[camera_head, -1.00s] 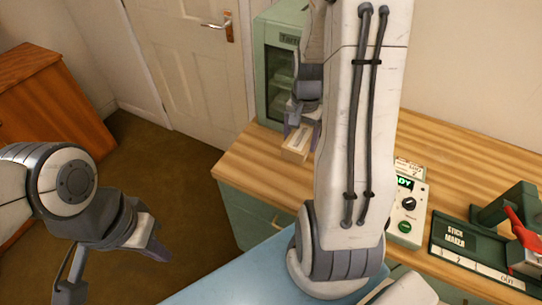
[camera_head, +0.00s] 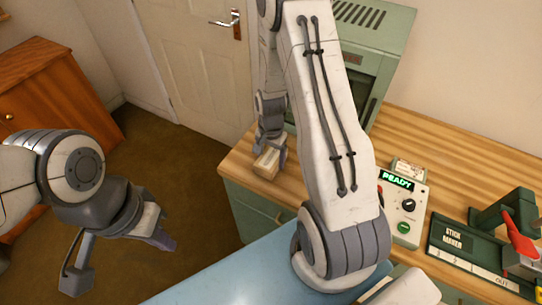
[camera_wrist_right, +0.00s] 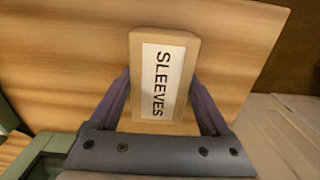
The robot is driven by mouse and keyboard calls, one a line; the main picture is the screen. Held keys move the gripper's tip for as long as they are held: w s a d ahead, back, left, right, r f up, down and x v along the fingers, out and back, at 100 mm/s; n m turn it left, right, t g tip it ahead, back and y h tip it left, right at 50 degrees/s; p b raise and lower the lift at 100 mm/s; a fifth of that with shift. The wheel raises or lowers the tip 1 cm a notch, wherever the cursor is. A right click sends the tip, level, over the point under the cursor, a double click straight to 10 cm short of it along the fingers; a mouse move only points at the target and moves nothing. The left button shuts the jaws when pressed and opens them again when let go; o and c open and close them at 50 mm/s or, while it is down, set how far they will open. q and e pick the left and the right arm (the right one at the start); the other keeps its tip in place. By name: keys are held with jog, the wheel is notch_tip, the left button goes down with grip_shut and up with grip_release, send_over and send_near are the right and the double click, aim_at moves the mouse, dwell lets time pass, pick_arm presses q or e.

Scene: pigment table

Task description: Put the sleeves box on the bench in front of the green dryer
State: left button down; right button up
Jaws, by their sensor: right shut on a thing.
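The sleeves box (camera_head: 266,164) is a small tan box with a white label, near the bench's left front corner. In the right wrist view the sleeves box (camera_wrist_right: 163,78) shows its label "SLEEVES" between the fingers. My right gripper (camera_head: 271,150) is shut on it; the right gripper also shows in the wrist view (camera_wrist_right: 160,115). I cannot tell if the box touches the bench (camera_head: 235,164). The green dryer (camera_head: 372,55) stands at the back of the bench, partly hidden by my right arm.
A control unit (camera_head: 402,208) with a green "READY" display stands right of my right arm. A wooden cabinet (camera_head: 50,90) and a door (camera_head: 195,70) are at the back left.

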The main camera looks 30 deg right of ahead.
jog(key=shift+f, duration=0.15)
jog(key=o, duration=1.3)
